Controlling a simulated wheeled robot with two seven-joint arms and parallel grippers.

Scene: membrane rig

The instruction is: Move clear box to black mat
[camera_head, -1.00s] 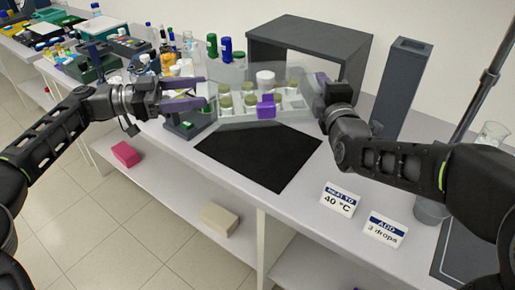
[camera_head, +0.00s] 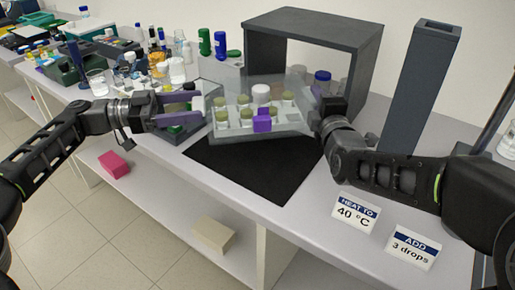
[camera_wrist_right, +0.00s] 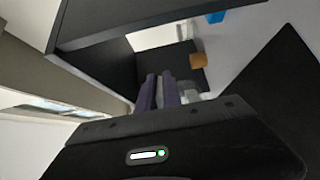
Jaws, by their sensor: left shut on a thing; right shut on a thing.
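The clear box (camera_head: 292,123) is see-through and holds several olive-capped vials, a white-capped bottle and a purple block. It is level over the far part of the black mat (camera_head: 250,175); I cannot tell whether it touches it. My left gripper (camera_head: 201,106), with purple fingers, is shut on the box's left end. My right gripper (camera_head: 318,92) is shut on its right end, its fingertips mostly hidden in the head view. In the right wrist view the purple fingers (camera_wrist_right: 158,92) are close together, with a pale clear part beside them.
A dark grey open-fronted shelter (camera_head: 310,25) stands behind the box. A tall grey column (camera_head: 421,90) stands at the right. Two signs (camera_head: 355,211) lie at the front right. Bottles and glassware crowd the left back. The mat's front part is bare.

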